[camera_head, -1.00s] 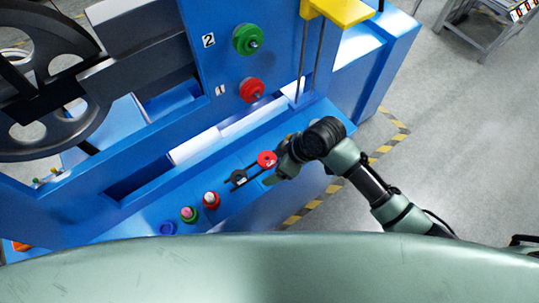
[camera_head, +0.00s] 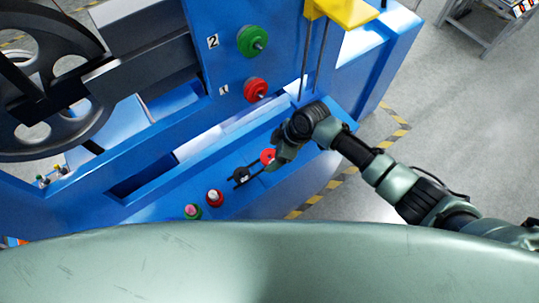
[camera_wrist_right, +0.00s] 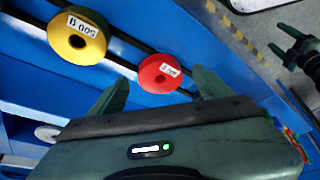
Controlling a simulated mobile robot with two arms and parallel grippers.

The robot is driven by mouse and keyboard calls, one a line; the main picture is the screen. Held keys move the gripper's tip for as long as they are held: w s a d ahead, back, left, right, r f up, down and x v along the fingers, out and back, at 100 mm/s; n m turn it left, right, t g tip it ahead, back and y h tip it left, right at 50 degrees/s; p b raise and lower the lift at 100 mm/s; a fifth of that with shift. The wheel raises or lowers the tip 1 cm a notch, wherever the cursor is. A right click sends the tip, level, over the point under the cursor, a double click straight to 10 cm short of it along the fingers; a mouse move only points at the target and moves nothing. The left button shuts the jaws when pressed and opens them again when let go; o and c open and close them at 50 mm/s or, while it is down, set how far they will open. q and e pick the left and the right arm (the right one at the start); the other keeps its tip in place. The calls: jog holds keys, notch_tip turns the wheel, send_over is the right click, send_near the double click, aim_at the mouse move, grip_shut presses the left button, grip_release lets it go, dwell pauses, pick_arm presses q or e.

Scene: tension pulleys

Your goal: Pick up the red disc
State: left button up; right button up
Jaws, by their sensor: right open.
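The red disc (camera_head: 267,156) sits on a black rail (camera_head: 256,170) at the front ledge of the blue machine. My right gripper (camera_head: 277,161) is beside it and partly covers it in the head view. In the right wrist view the red disc (camera_wrist_right: 152,76) has a centre hole and a white label. It shows between the two open fingers of my right gripper (camera_wrist_right: 160,76), just beyond their tips. I see no contact.
A yellow disc (camera_wrist_right: 74,42) labelled 500 g sits near the red one. A black disc (camera_head: 239,176) is on the rail. Red (camera_head: 254,90) and green (camera_head: 250,41) pulleys are on the panel behind. Buttons (camera_head: 213,198) lie left. Floor is open at right.

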aim_at(272, 156)
jog(key=shift+a+f, duration=0.15)
jog(key=shift+f, duration=0.3)
jog(key=shift+c, duration=0.4)
jog(key=shift+r, duration=0.1)
grip_shut()
notch_tip(272, 156, up, 20)
jog(key=b, duration=0.1)
